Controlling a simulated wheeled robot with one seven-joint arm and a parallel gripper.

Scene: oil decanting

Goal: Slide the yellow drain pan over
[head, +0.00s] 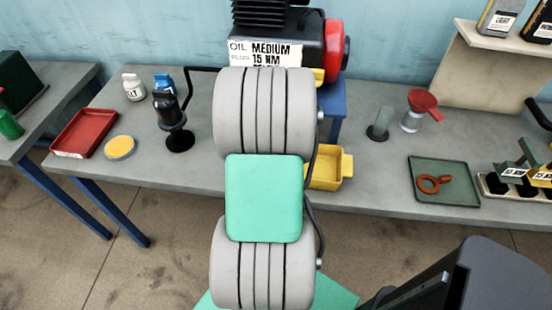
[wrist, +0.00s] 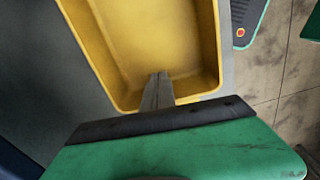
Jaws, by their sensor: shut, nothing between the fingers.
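The yellow drain pan (head: 327,172) sits on the grey bench near its front edge, right of my arm, which hides its left part. In the wrist view the open pan (wrist: 150,40) fills the upper middle, and its inside looks empty. My gripper (wrist: 159,78) is shut with nothing in it. Its fingers cross the pan's near rim in the picture, with the tips seen against the inside. I cannot tell whether they touch the pan. In the head view my arm hides the gripper.
A black machine with a red end (head: 335,48) stands on a blue stand (head: 334,100) behind the pan. A red funnel (head: 422,103) and a green tray (head: 443,182) are to the right. A red tray (head: 87,132) and several bottles are left. Bench between pan and green tray is clear.

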